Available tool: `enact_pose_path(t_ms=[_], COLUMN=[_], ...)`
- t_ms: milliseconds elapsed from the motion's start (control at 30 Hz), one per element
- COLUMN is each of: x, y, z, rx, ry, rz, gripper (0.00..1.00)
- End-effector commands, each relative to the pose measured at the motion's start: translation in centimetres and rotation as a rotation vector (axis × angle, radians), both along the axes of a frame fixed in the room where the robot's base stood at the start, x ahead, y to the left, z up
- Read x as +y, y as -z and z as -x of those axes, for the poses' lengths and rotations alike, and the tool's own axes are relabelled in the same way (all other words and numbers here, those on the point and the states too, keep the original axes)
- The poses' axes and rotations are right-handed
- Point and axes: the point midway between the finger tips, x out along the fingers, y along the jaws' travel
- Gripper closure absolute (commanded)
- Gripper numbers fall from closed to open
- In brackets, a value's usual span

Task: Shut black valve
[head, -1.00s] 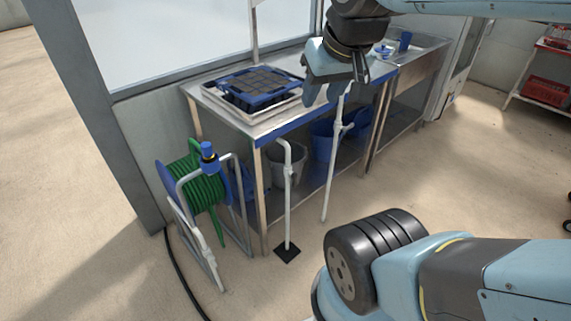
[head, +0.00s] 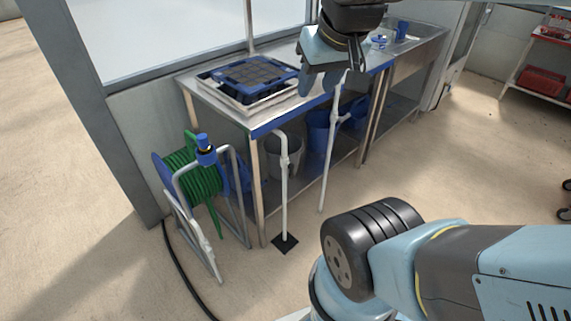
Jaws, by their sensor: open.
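I cannot make out a black valve for certain. A white standpipe (head: 285,195) with a bent top stands on a black foot plate in front of the bench. A second white pipe (head: 331,140) with a side branch rises to its right, its top close to or behind my gripper. My gripper (head: 318,84) is open and points down over the front edge of the bench. No object shows between its fingers. The gripper may hide part of the second pipe's top.
A steel bench (head: 210,100) with a blue front edge bears a blue-framed seed tray (head: 285,92). Grey and blue buckets sit below it. A green hose reel (head: 200,180) stands at left. A red-crate shelf (head: 520,95) is at right. The floor in the right middle is clear.

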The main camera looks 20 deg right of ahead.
Motion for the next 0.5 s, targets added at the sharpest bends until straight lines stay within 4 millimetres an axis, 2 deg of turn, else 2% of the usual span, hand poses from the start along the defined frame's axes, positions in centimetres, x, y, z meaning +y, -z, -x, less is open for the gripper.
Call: enact_pose_path(t_ms=[100,267,500], x=[0.0,-0.1,-0.8], y=[0.0,0.2,2.2], z=[0.0,-0.4,-3.3], rx=[0.0,0.017,0.146], ry=[0.0,-0.021,-0.188], rz=[0.0,0.022,0.182], gripper=[0.61,0.76,0.99])
